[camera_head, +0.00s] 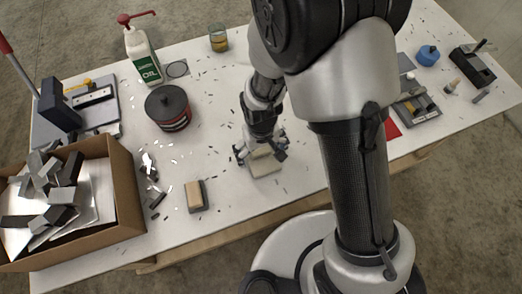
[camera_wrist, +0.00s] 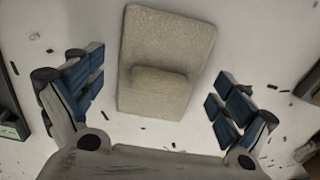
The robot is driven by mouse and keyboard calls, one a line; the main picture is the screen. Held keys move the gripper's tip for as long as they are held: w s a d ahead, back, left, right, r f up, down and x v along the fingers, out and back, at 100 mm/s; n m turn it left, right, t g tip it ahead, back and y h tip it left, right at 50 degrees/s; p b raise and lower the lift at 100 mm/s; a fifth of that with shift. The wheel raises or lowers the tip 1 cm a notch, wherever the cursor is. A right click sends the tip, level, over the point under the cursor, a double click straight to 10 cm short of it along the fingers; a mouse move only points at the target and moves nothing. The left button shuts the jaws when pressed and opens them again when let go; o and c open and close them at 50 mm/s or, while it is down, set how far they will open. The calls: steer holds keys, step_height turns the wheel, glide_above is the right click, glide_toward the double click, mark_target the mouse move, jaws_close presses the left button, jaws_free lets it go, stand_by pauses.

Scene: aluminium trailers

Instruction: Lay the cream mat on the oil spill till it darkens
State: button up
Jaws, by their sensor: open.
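The cream mat (camera_wrist: 168,45) lies flat on the white table, with a raised cream block or grip (camera_wrist: 158,88) across its lower middle. In the head view the mat (camera_head: 264,168) is partly hidden by my gripper (camera_head: 261,153). In the wrist view my gripper (camera_wrist: 153,98) is open, its blue-padded fingers apart on either side of the mat, not touching it. The mat looks evenly pale. No oil spill shows clearly; a dark-rimmed oval (camera_head: 177,69) lies beside the white OIL bottle (camera_head: 143,55), and I cannot tell whether it is the spill.
A dark round tin (camera_head: 168,108) stands left of my gripper. A block-shaped brush or sponge (camera_head: 196,195) is nearer the front edge. A cardboard box (camera_head: 122,190) of metal offcuts is at left. A glass jar (camera_head: 218,39) stands at the back. Dark shavings litter the table.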

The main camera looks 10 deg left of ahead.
mark_target(261, 152)
steer(key=w+d+r+m+t+p, duration=0.1)
steer(key=d+r+p, duration=0.15)
steer(key=r, duration=0.75)
steer(key=w+d+r+p, duration=0.1)
steer(key=d+r, duration=0.2)
steer(key=r, duration=0.8)
steer(key=s+d+r+m+t, duration=0.3)
steer(key=s+d+r+m, duration=0.2)
steer(key=s+d+r, duration=0.6)
steer(key=d+r, duration=0.3)
steer(key=d, duration=0.1)
steer(key=shift+s+t, duration=0.15)
steer(key=shift+t, duration=0.15)
steer(key=shift+f+b, duration=0.6)
steer(key=shift+f, duration=0.05)
steer(key=shift+c, duration=0.4)
